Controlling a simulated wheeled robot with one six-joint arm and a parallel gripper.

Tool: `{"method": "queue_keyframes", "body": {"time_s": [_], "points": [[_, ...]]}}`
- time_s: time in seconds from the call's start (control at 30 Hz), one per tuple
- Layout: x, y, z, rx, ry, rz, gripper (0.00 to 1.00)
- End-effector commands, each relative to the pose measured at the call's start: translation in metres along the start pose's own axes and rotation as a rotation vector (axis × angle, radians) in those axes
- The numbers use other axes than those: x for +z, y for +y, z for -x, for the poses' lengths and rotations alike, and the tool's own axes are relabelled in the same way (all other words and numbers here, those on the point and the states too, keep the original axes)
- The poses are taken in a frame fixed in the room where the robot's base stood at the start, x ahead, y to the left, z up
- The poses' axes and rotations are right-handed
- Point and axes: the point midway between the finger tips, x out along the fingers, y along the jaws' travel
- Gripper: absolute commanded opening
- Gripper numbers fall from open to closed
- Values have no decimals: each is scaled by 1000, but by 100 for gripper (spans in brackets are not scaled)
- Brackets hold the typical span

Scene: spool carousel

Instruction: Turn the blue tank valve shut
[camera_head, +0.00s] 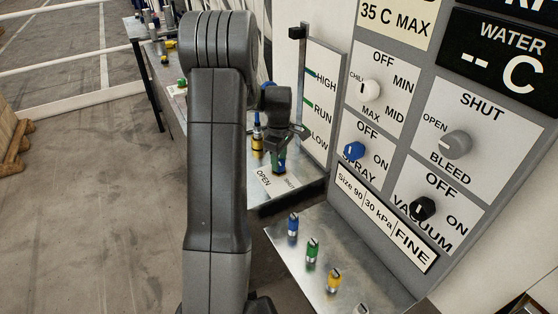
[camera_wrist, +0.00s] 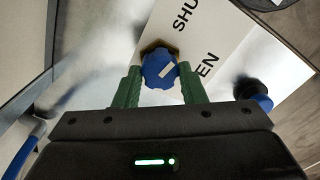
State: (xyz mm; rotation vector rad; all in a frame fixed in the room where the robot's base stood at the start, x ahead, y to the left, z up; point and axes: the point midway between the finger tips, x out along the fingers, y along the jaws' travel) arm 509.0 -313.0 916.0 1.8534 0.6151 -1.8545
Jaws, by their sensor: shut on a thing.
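A dark blue knob (camera_wrist: 262,100) stands to the right in the wrist view. The control panel (camera_head: 428,150), with several dials including a blue SPRAY knob (camera_head: 354,151), rises right of my arm. Several coloured small knobs stand on the front metal shelf (camera_head: 360,270).

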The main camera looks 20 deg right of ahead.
Motion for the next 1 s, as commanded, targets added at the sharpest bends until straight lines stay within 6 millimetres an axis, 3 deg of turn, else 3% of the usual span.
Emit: {"method": "queue_keyframes", "body": {"time_s": [0.4, 1.0], "points": [[0, 1, 1, 2, 1, 206, 14], [0, 1, 1, 3, 0, 240, 14]]}}
